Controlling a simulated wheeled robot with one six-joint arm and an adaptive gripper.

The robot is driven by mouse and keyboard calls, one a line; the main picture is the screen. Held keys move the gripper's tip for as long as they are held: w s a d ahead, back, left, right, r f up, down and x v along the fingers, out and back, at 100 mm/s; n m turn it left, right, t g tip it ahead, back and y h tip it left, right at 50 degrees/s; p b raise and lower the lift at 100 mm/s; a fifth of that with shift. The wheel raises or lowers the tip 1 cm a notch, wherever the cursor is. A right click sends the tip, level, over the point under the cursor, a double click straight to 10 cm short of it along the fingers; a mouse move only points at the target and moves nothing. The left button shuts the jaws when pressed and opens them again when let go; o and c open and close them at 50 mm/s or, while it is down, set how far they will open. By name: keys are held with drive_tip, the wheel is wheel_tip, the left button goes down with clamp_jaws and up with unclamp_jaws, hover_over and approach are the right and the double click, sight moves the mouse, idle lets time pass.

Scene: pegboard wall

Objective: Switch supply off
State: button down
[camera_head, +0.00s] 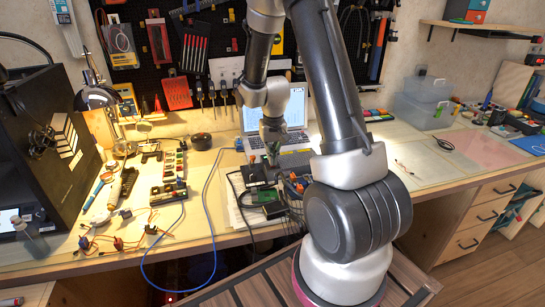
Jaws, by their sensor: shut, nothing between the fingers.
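My gripper (272,152) points down over the middle of the workbench, in front of the open laptop (293,112). It is shut and looks empty. Just below and left of its tips is a small dark box (253,175) with cables; whether they touch, I cannot tell. A strip-shaped device with coloured parts (175,163), perhaps a power strip, lies left of the gripper, apart from it. I cannot tell which device is the supply, and no switch position is readable at this size. My arm hides part of the bench to the right of the gripper.
A blue cable (207,190) loops over the front edge. A green circuit board (268,197) and loose wires lie near the gripper. A lit desk lamp (97,96) and a large black case (45,150) stand at left. Clear plastic boxes (424,103) stand at right.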

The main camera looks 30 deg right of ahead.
drive_tip(key=shift+w+r, duration=0.4)
wheel_tip(320, 180, up, 4)
drive_tip(key=shift+f, duration=0.2)
drive_tip(key=s+a+r, duration=0.1)
drive_tip(key=s+r, duration=0.3)
drive_tip(key=r, duration=0.4)
drive_tip(key=shift+s+r, duration=0.25)
drive_tip(key=shift+s, duration=0.15)
drive_tip(key=shift+a, duration=0.1)
drive_tip(key=s+a+r+n+t, duration=0.1)
drive_tip(key=s+a+r, duration=0.1)
drive_tip(key=s+r, duration=0.4)
drive_tip(key=s+a+r+n+t, duration=0.2)
drive_tip(key=s+r, duration=0.5)
drive_tip(key=s, duration=0.8)
drive_tip(key=shift+s, duration=0.15)
drive_tip(key=shift+r, duration=0.1)
